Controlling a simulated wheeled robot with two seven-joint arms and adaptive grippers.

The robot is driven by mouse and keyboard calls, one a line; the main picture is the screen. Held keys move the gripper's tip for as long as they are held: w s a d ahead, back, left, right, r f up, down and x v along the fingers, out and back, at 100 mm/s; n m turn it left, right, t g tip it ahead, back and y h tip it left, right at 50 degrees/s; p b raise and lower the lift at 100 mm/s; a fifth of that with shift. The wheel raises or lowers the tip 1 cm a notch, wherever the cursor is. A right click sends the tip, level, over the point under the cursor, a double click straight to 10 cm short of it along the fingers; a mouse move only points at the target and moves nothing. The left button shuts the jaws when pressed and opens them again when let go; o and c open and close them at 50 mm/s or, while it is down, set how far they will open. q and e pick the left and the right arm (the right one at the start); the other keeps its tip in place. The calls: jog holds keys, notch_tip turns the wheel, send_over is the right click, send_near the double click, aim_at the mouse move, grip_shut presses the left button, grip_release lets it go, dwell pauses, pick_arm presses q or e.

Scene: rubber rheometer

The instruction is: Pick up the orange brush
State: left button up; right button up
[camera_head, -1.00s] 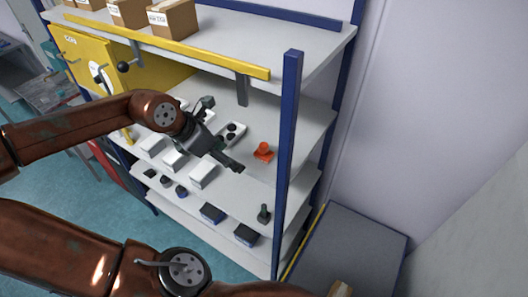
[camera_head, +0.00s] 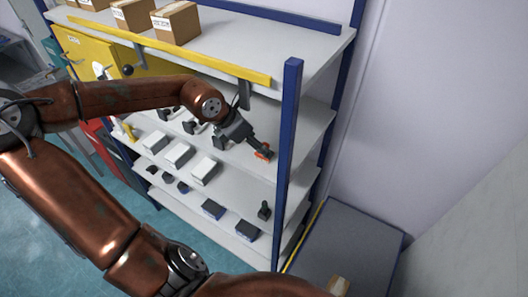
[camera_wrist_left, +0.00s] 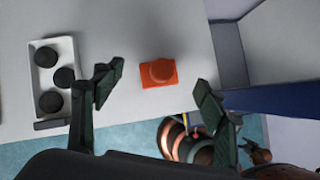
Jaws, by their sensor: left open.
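The orange brush (camera_wrist_left: 160,72) stands on the grey shelf, with a square orange base and a rounded knob on top. In the head view the brush (camera_head: 263,152) is partly hidden by my left gripper (camera_head: 260,150). In the left wrist view my left gripper (camera_wrist_left: 158,90) is open, its dark fingers apart. The brush lies between the fingers in the picture, a little beyond the fingertips, with nothing gripped.
A white tray with black round pieces (camera_wrist_left: 54,75) stands left of the brush. A blue shelf post (camera_head: 288,150) rises close to the right. A yellow-edged shelf (camera_head: 170,46) with cardboard boxes is above.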

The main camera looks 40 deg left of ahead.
pick_arm(q)
jog(key=shift+x, duration=2.3)
jog(key=c, duration=1.3)
